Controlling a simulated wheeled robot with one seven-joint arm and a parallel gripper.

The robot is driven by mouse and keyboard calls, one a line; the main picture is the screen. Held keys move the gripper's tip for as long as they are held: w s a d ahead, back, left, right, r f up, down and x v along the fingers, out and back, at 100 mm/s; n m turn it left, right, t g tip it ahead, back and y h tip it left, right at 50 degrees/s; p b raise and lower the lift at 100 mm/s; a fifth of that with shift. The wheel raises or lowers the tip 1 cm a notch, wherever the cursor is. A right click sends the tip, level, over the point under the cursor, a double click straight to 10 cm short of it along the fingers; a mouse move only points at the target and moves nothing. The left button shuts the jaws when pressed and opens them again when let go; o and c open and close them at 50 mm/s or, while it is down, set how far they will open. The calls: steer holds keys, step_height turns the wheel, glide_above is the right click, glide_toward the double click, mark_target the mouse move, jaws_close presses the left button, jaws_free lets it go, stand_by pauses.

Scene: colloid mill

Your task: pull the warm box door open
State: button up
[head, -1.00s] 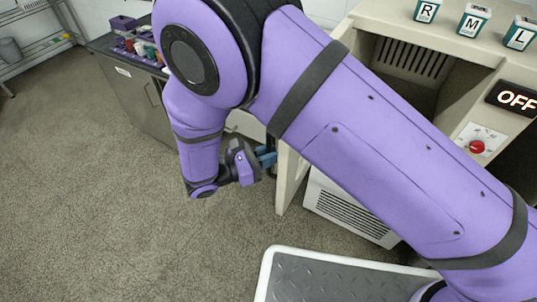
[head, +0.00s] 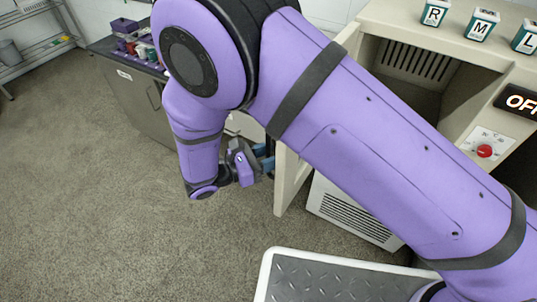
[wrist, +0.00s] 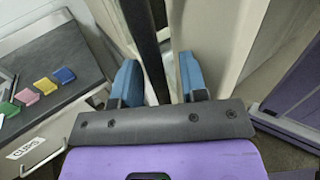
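The warm box (head: 462,55) is the beige cabinet at the upper right in the head view. Its door (head: 290,182) stands well open, swung out toward the left, and part of the dark interior shows; my arm hides much of the opening. My gripper (head: 265,162) is at the outer side of the door, small and partly hidden in this view. In the wrist view my gripper's blue fingers (wrist: 160,82) stand apart on either side of the dark upright handle bar (wrist: 148,45). The bar is near the left finger, with a gap to the right one.
A grey cabinet (head: 135,100) with small coloured items on top stands behind my arm; its drawer shows in the wrist view. A vented white unit (head: 350,212) is under the box. A treaded platform (head: 330,280) lies in front. The floor at left is clear.

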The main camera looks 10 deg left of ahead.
steer(key=v, duration=1)
steer(key=shift+s+a, duration=0.2)
steer(key=shift+a, duration=0.15)
steer(key=shift+s, duration=0.15)
